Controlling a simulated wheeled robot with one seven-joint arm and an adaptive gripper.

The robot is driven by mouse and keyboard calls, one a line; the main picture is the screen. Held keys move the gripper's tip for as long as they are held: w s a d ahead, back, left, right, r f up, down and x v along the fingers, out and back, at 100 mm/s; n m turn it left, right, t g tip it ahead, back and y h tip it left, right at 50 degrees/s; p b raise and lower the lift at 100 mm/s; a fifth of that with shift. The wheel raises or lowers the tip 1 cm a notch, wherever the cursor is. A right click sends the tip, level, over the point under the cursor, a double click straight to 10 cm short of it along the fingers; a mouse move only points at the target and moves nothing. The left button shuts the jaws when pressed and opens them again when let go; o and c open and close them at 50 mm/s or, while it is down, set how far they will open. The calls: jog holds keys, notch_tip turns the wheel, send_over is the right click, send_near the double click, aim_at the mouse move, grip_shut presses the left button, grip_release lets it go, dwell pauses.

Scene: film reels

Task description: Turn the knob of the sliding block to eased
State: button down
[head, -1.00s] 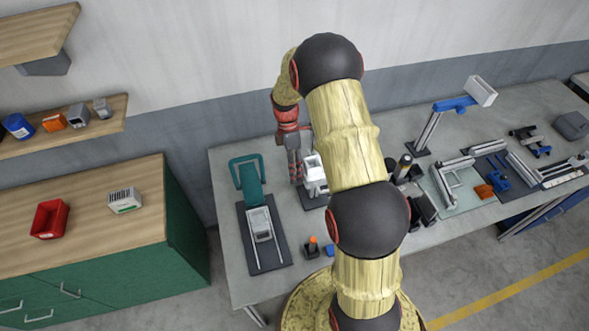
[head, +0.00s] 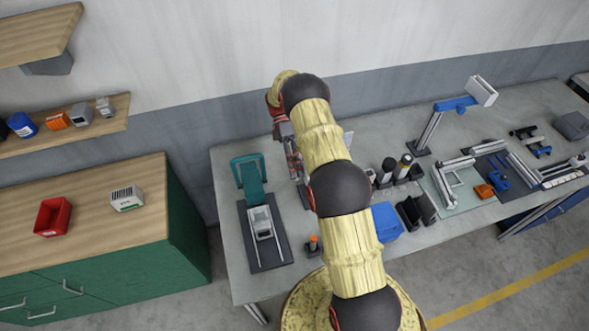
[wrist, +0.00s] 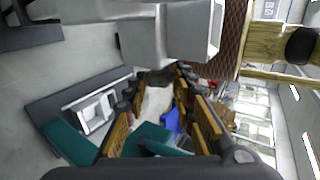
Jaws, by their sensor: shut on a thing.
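My gripper (head: 296,168) is low over the left part of the bench, partly hidden by my arm in the head view. In the wrist view its yellow-padded fingers (wrist: 158,92) close around a small dark part, which seems to be the knob (wrist: 160,75), beside a pale grey block (wrist: 175,35). The fingers hide most of it, and its setting cannot be read. In the head view my arm hides this block. To its left, a pale block (head: 262,223) sits on two rails on a dark plate (head: 283,240), below a teal handle-shaped part (head: 250,178).
A small orange-topped item (head: 313,243) stands near the front edge. A blue bin (head: 386,222) and dark holders (head: 417,211) lie right of my arm. A blue-headed stand (head: 455,104) rises behind. A wooden-topped cabinet (head: 90,250) stands left.

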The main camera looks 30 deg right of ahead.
jog(key=shift+w+g+y+p, duration=0.1)
jog(key=shift+g+y+p, duration=0.2)
jog(key=shift+g+p, duration=1.65)
jog(key=shift+f+t+p, duration=0.25)
jog(key=shift+t+p, duration=0.4)
jog(key=shift+p, duration=1.25)
jog(key=c, duration=1.5)
grip_release()
jog(key=shift+t+b, duration=0.5)
jog(key=shift+b, duration=1.75)
jog(key=t+b, duration=0.1)
jog(key=b, duration=0.3)
jog(key=shift+r+t+h, duration=0.2)
jog(key=shift+t+h, duration=0.2)
